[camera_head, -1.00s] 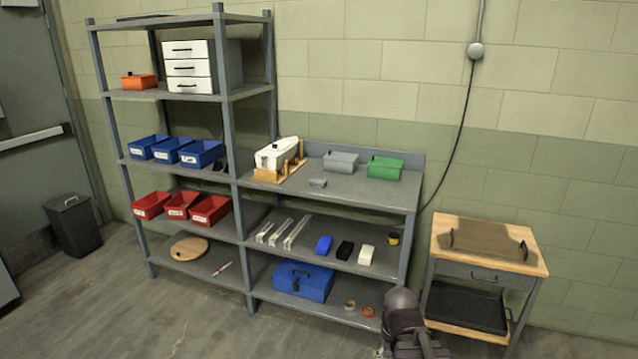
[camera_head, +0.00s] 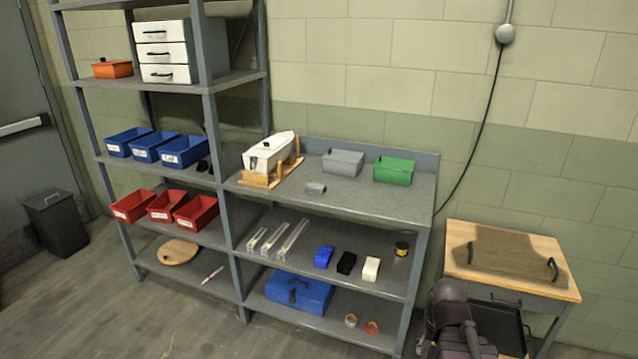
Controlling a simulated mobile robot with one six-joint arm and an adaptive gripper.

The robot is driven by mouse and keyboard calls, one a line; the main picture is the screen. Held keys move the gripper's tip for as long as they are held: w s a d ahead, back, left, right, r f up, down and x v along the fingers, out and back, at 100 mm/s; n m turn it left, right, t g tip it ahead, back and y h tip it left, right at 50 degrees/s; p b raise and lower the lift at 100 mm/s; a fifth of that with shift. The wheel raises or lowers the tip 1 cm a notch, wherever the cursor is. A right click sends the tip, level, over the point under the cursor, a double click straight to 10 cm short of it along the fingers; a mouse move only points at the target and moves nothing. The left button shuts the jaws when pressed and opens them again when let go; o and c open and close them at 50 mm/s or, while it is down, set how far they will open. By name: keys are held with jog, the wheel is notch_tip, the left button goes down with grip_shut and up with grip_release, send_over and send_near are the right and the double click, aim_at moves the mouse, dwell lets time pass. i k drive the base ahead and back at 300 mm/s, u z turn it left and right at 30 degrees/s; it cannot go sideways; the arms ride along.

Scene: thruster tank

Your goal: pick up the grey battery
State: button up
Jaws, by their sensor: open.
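Part of my dark arm (camera_head: 447,300) shows at the bottom right, in front of the small table and well apart from the grey block. I cannot make out my gripper's fingers in the picture.
A green box (camera_head: 394,170) stands at the bench's right. The shelf below holds a blue block (camera_head: 324,257), a black block (camera_head: 346,263) and a white block (camera_head: 371,269). A small wooden-topped table (camera_head: 565,280) stands at the right. The floor at front left is clear.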

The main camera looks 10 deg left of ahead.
aim_at(316, 189)
jog(key=u, duration=0.05)
jog(key=i, duration=0.9)
jog(key=u, duration=0.25)
